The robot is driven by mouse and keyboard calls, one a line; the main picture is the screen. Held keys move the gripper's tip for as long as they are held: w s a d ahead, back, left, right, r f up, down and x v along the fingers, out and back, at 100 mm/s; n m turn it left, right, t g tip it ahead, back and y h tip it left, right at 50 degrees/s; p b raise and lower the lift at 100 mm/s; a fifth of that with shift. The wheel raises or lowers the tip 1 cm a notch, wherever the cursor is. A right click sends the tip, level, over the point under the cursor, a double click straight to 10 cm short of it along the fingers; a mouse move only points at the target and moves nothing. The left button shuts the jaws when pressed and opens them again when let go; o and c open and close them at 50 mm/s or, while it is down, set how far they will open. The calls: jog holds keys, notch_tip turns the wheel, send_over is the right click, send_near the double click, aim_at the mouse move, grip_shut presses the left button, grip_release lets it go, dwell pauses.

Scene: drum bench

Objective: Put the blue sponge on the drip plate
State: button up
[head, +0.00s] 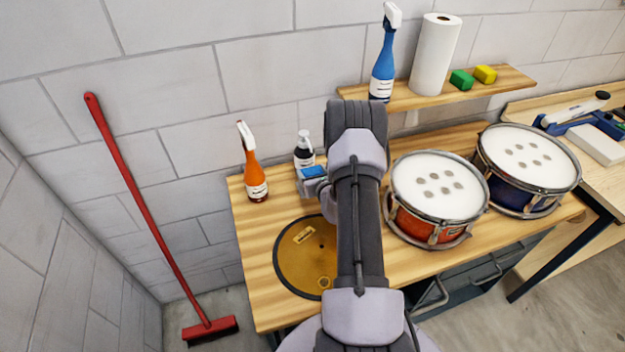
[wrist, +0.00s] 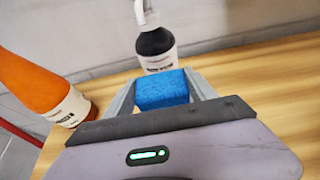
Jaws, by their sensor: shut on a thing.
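The blue sponge (wrist: 162,89) is held between the two fingers of my gripper (wrist: 163,97), which is shut on it. In the head view the sponge (head: 313,172) shows just left of my arm, above the wooden bench and in front of the dark bottle. The drip plate (head: 290,264) is a round, amber-brown disc on the bench's left part, nearer the front than the sponge. My arm covers its right side. A small tan piece and a ring-shaped mark show on the plate.
An orange spray bottle (head: 254,168) and a dark bottle (head: 304,152) stand at the back of the bench. A red drum (head: 437,190) and a blue drum (head: 527,166) stand right of my arm. A shelf (head: 440,93) above holds a blue spray bottle, paper roll and green and yellow sponges.

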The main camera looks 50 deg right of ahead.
jog(key=shift+w+d+f, duration=0.25)
jog(key=shift+w, duration=0.05)
jog(key=shift+f+b, duration=0.6)
jog(key=shift+f, duration=1.1)
jog(key=o, duration=1.4)
jog(key=shift+o, duration=0.2)
